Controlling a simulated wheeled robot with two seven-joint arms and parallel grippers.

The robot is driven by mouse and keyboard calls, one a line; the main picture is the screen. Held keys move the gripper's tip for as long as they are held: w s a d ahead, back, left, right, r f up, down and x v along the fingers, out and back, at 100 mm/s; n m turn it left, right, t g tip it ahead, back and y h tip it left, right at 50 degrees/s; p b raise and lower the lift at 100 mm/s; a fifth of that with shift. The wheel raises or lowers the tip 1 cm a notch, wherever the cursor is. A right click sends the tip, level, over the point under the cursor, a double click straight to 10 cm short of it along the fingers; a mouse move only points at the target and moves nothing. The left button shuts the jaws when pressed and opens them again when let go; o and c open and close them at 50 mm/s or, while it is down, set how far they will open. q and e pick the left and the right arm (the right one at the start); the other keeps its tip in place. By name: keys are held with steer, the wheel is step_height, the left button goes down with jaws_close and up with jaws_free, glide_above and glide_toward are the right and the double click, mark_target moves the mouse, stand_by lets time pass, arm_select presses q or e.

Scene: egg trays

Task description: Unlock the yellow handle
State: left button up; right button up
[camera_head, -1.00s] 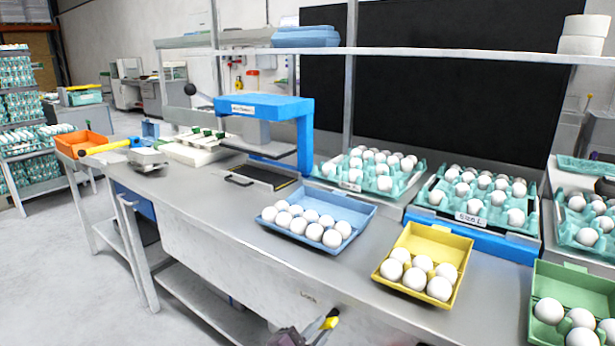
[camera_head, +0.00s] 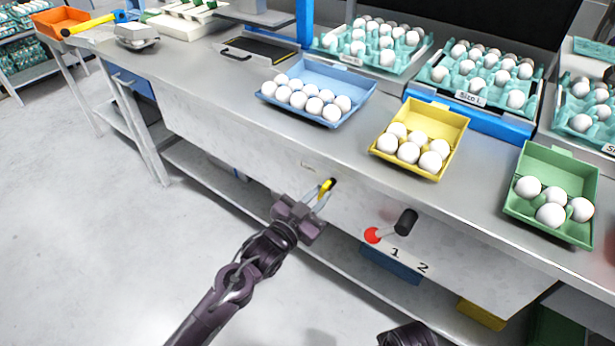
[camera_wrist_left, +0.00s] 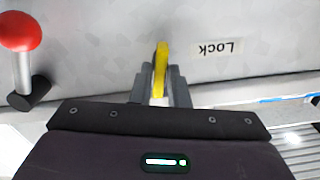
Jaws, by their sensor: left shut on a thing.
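The yellow handle (camera_head: 325,187) is on the front panel of the workbench, below the blue egg tray. My left gripper (camera_head: 312,201) is at it in the head view, with the arm coming up from the bottom. In the left wrist view, the yellow handle (camera_wrist_left: 161,66) stands between the two fingers of my left gripper (camera_wrist_left: 160,88), which are shut on it. A "Lock" label (camera_wrist_left: 217,48) is beside the handle and appears upside down there. A small dark part of what may be my right arm shows at the bottom of the head view; its gripper is not visible.
A red-knobbed lever (camera_head: 374,235) with a black end sits right of the handle, near the marks 1 and 2. Blue (camera_head: 352,115), yellow (camera_head: 463,127) and green (camera_head: 590,170) egg trays stand on the bench above. Open floor lies to the left.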

arm_select(q)
steer(key=shift+r, duration=0.1)
steer(key=shift+r+n+p, duration=0.15)
steer(key=shift+n+p, duration=0.4)
steer(key=shift+n, duration=0.85)
steer(key=o, duration=0.7)
steer(key=shift+w+f, duration=0.1)
steer(key=shift+f, duration=0.15)
steer(key=shift+o, duration=0.2)
